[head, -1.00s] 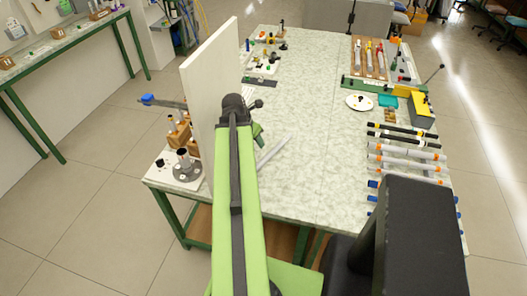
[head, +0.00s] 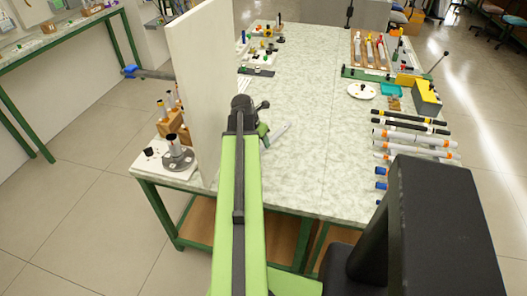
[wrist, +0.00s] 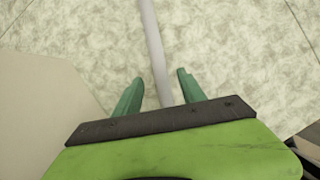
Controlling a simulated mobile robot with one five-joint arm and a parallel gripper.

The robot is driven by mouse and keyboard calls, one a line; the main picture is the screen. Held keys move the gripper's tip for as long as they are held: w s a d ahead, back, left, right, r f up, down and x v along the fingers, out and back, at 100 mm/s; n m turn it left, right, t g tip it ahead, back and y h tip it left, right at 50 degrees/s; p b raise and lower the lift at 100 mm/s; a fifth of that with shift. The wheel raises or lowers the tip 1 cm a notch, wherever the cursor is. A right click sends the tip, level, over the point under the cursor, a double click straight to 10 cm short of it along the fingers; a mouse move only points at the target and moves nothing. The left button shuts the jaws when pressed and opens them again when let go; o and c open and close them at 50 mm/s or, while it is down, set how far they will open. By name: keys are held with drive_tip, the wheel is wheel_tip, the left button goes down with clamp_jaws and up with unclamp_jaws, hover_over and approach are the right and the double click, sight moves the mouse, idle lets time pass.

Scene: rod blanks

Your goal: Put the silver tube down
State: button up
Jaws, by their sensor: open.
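The silver tube (wrist: 154,45) is a thin grey rod running between my gripper's fingers in the wrist view. In the head view, the silver tube (head: 280,131) shows as a short pale length on the table (head: 300,170), just right of my arm's end. My gripper (wrist: 160,76) has its two green fingers apart, one on each side of the tube, with gaps to both. In the head view my gripper (head: 263,133) is mostly hidden by my arm. The tube's near end is hidden behind my gripper in the wrist view.
A tall pale panel (head: 197,95) stands close left of my arm. Several rods (head: 415,138) lie along the table's right side. A white plate (head: 362,90) and a yellow-black block (head: 427,97) lie beyond them. The table's middle is clear.

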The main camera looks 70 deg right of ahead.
sight(263, 146)
drive_tip(key=b+x, duration=0.3)
drive_tip(key=x, duration=0.1)
drive_tip(key=shift+d+f, duration=0.15)
clamp_jaws()
